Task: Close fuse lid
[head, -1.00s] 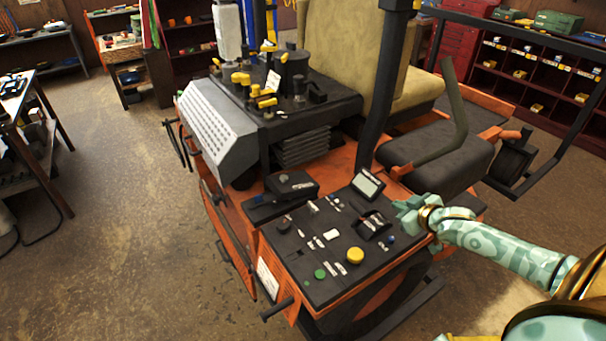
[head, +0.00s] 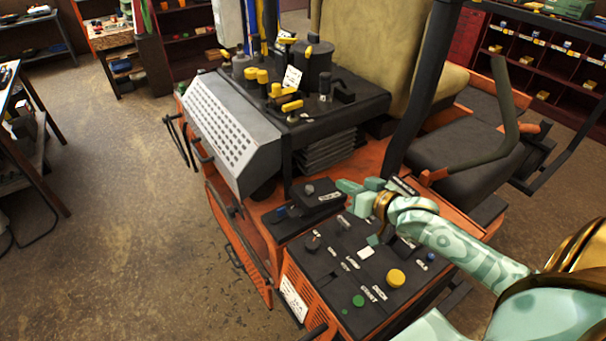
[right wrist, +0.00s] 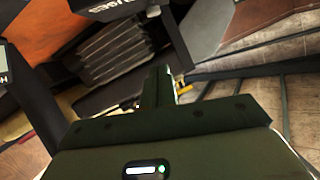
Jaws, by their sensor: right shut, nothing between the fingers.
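The dark fuse box (head: 290,226) stands at the back left corner of the black control panel. Its dark lid (head: 316,190) has a small round knob and a white label; I cannot tell exactly how far it is raised. My right gripper (head: 346,187) is shut and empty, its tip just right of the lid; I cannot tell whether they touch. My left gripper is out of view.
The control panel (head: 340,275) carries a yellow button (head: 396,278), a green button (head: 358,300) and several switches. A black post (head: 425,95) rises behind my right gripper. The seat (head: 460,140) is to the right, and a lever console (head: 300,105) is behind. Open floor lies left.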

